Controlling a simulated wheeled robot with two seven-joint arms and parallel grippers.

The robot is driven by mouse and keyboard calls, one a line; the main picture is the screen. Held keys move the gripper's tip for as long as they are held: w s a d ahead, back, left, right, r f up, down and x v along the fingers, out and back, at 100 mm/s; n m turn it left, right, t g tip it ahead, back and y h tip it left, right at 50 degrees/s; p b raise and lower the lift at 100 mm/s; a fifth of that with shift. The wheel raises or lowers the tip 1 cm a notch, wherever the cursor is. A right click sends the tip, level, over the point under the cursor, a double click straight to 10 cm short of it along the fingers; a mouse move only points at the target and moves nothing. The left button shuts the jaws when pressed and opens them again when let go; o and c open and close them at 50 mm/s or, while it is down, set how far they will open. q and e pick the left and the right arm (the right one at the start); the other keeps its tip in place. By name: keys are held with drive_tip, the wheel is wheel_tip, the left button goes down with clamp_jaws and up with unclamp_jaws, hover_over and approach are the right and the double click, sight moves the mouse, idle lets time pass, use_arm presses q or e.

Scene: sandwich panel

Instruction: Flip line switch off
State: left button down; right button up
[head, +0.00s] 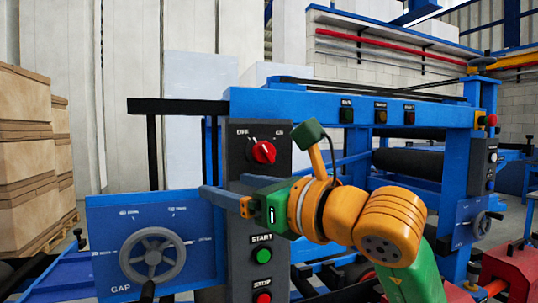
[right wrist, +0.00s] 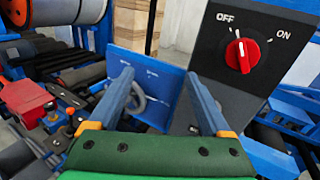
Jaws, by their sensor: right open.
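The line switch is a red rotary knob (head: 263,152) on a dark upright panel (head: 240,135), with OFF at its upper left and ON at its upper right. In the right wrist view the knob (right wrist: 242,55) shows a white mark pointing roughly up, nearer the OFF label. My right gripper (head: 218,187) is open and empty, below and left of the knob in the head view, not touching it. In the right wrist view its fingers (right wrist: 160,75) are spread apart, with the knob to the upper right of them. My left gripper is not in view.
Below the knob are a green START button (head: 263,255) and a red STOP button (head: 263,298). A blue GAP panel with a grey handwheel (head: 152,255) stands at left. A blue machine frame (head: 300,105) extends behind. Stacked boxes (head: 25,150) stand far left.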

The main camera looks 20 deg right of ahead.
sight(270, 154)
drive_tip(key=d+r+m+t+h, duration=0.2)
drive_tip(key=d+r+m+h, duration=0.2)
drive_tip(key=d+h, duration=0.3)
drive_tip(key=w+p, duration=0.1)
drive_tip(key=w, duration=0.1)
drive_tip(key=w+p, duration=0.1)
drive_tip(key=w, duration=0.1)
drive_tip(key=w+p, duration=0.2)
drive_tip(key=shift+w+d, duration=0.1)
drive_tip(key=shift+d, duration=0.15)
drive_tip(key=shift+w, duration=0.15)
drive_tip(key=shift+s, duration=0.2)
